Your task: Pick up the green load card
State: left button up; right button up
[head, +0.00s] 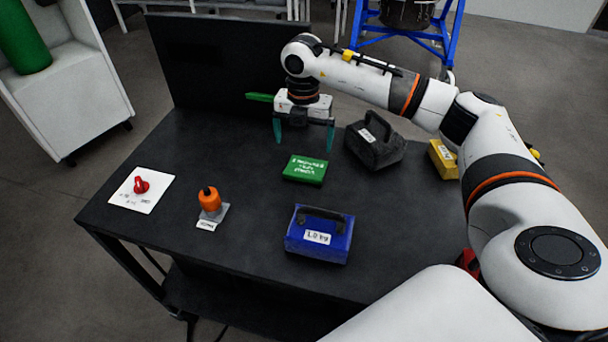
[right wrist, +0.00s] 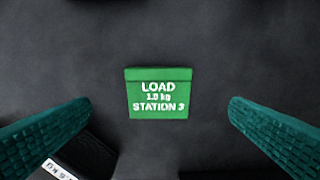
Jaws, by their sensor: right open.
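The green load card (head: 305,169) lies flat on the dark table, near its middle. In the right wrist view the card (right wrist: 160,93) shows white text reading "LOAD 1.0 kg STATION 3". My right gripper (head: 304,143) is open, pointing down, above the table and a little behind the card in the head view. In the right wrist view its two teal fingers stand wide apart to either side of the card, with nothing between them touching it. My left gripper is in neither view.
The table (head: 140,240) also bears a black handled block (head: 375,146) to the card's right, a blue handled block (head: 319,235) in front, a yellow block (head: 442,159), an orange knobbed piece (head: 209,200), and a white sheet (head: 142,200) with a red item. A dark panel (head: 220,65) stands behind.

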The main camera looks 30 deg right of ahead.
aim_at(304, 172)
notch_tip(304, 172, down, 4)
jog(key=shift+r, duration=0.1)
notch_tip(304, 172, down, 5)
jog(key=shift+s+d+r+p, duration=0.1)
jog(key=shift+p, duration=0.7)
jog(key=shift+f, duration=0.5)
jog(key=c, duration=1.1)
jog(key=shift+r+b, duration=0.6)
jog(key=shift+r, duration=4.45)
